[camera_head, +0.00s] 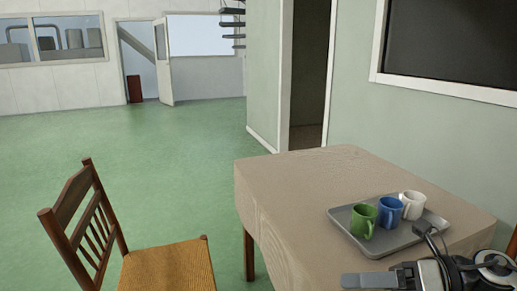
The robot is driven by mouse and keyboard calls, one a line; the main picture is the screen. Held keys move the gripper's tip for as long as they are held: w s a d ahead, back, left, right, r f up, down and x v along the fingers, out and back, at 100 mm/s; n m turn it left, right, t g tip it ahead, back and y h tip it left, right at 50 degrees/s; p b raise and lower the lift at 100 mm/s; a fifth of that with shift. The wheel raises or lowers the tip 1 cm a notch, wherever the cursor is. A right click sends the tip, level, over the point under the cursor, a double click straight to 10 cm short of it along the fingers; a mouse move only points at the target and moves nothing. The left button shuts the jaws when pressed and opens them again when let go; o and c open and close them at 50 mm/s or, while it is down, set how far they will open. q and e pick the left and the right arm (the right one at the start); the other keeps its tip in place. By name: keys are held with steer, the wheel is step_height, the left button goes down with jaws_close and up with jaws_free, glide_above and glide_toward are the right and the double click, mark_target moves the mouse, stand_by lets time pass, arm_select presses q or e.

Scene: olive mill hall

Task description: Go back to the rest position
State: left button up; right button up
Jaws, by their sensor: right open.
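My right gripper (385,256) is at the lower right, open, over the near right part of the table. One finger points left and the other reaches up toward the tray. I see nothing between its fingers. On the table, a grey tray (398,241) carries a green mug (363,222), a blue mug (390,211) and a white mug (412,204), upright in a row. The gripper hides part of the tray's near right edge. My left gripper is not in view.
The cloth-covered table (285,195) stands near a pale green wall (425,140). A wooden chair (85,225) with a woven seat stands left of it. Part of another chair shows at the right edge. Green floor (170,150) is clear toward an open white door (163,60) and a dark doorway (310,70).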

arm_select(q)
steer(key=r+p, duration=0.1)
steer(key=p, duration=0.1)
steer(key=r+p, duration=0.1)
steer(key=p, duration=0.1)
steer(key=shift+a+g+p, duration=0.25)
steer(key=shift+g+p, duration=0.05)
arm_select(e)
steer(key=s+a+f+n+t+h, duration=0.1)
steer(key=s+f+n+t+h, duration=0.1)
steer(key=f+n, duration=0.4)
steer(key=s+a+f+n+t+h, duration=0.1)
steer(key=s+f+n+h, duration=0.3)
steer(key=n, duration=1.2)
steer(key=s+a+f+n+t+h, duration=0.2)
steer(key=s+f+n+t+h, duration=0.1)
steer(key=f+n, duration=0.5)
steer(key=s+n+h, duration=0.1)
steer(key=n+h, duration=0.1)
steer(key=n, duration=0.1)
steer(key=shift+f+h, duration=0.2)
steer(key=shift+h, duration=0.2)
